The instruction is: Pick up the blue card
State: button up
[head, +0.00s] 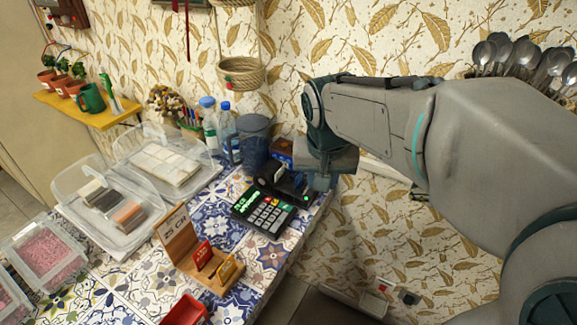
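I cannot make out a blue card for certain. My gripper (287,187) is low over the counter's right end, just behind the card terminal (264,212). Its dark fingers blend with the dark things there, so I cannot tell whether it is open or holds anything. A small blue and brown box (281,150) shows partly behind it.
A dark bin (254,140) and water bottles (228,132) stand left of my gripper. Clear plastic containers (119,222) fill the counter's left side. A red tray (184,311) is at the front. The counter (268,255) ends to the right, with a gap beside it.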

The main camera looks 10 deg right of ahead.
jog(key=w+a+f+m+h+b, duration=0.1)
jog(key=w+f+m+b, duration=0.2)
jog(key=w, duration=0.5)
jog(key=w+a+f+m+h+b, duration=0.1)
jog(key=w+a+f+m+b, duration=0.15)
jog(key=w, duration=0.65)
jog(key=b, duration=0.2)
send_over(301, 177)
jog(key=s+a, duration=0.1)
jog(key=shift+n+t, duration=0.25)
jog(key=shift+t, duration=0.05)
notch_tip(301, 177, down, 8)
jog(key=shift+s+a+f, duration=0.1)
jog(key=x, duration=0.5)
jog(key=shift+f, duration=0.1)
jog(key=shift+s, duration=0.1)
grip_shut()
